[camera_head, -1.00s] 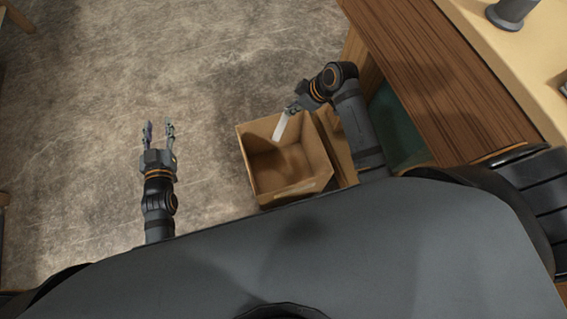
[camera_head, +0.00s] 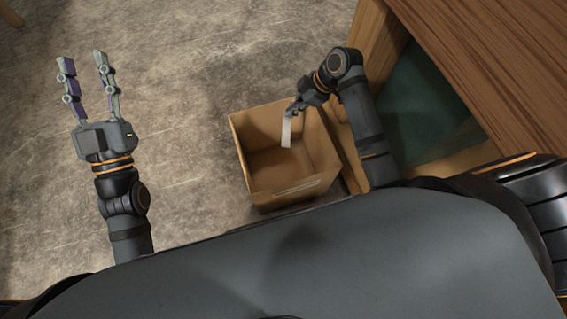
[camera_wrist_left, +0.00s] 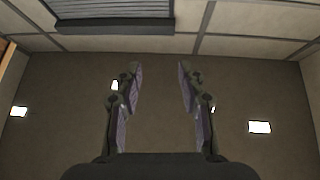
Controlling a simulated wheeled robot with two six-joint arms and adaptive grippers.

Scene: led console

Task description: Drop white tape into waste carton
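The white tape (camera_head: 287,132) is a short pale strip. It hangs from my right gripper (camera_head: 291,110), which is shut on its upper end over the open top of the carton. The waste carton (camera_head: 297,189) is an open brown cardboard box on the floor, and no contents show inside it. My left gripper (camera_head: 84,62) is open and empty, well to the left of the carton. In the left wrist view its two fingers (camera_wrist_left: 158,82) stand apart with nothing between them.
A brown wooden table or cabinet (camera_head: 490,55) stands to the right of the carton, with a dark green recess (camera_head: 425,105) beneath. The floor (camera_head: 200,60) left of and beyond the carton is clear. The left wrist view shows ceiling panels (camera_wrist_left: 240,20) and a wall.

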